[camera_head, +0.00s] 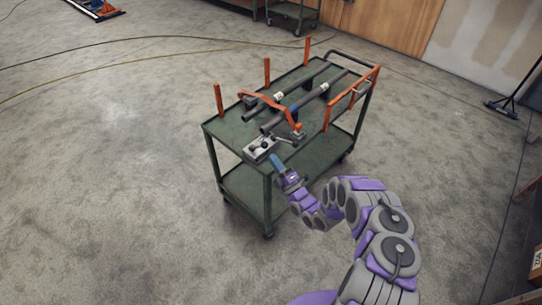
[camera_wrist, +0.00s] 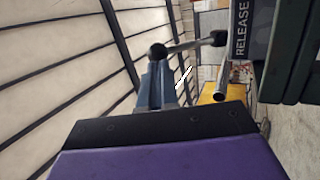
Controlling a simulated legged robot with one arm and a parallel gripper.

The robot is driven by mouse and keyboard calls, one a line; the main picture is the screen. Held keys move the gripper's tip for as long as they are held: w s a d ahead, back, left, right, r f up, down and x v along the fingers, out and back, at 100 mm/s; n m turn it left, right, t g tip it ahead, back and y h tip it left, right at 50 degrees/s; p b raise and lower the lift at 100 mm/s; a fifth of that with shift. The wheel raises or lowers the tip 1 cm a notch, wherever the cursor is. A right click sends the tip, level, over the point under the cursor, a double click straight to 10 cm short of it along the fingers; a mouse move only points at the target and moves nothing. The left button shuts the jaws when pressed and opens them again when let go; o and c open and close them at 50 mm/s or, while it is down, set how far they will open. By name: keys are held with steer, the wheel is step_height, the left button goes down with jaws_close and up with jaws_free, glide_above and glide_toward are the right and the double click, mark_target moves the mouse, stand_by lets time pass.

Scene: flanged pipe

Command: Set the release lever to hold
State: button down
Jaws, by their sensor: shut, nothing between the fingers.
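The release lever (camera_wrist: 188,45) shows in the wrist view as a thin grey rod with a black ball knob at its left end and a dark pivot at its right end. It sits beside a grey box (camera_wrist: 240,40) marked "RELEASE"; no hold marking is readable. In the head view this box (camera_head: 258,150) is at the cart's near corner, its lever too small to read. My gripper (camera_head: 273,157) is beside the box, shut and empty. Its blue fingers (camera_wrist: 157,75) end right at the knob in the wrist view; I cannot tell whether they touch.
The green cart (camera_head: 228,134) carries two dark pipes (camera_head: 310,99), an orange bar (camera_head: 270,102) and upright orange posts (camera_head: 219,99). A short metal rod (camera_wrist: 222,90) sticks out near the fingers in the wrist view.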

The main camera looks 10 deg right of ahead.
steer(key=shift+x, duration=1.4)
steer(key=shift+r, duration=0.15)
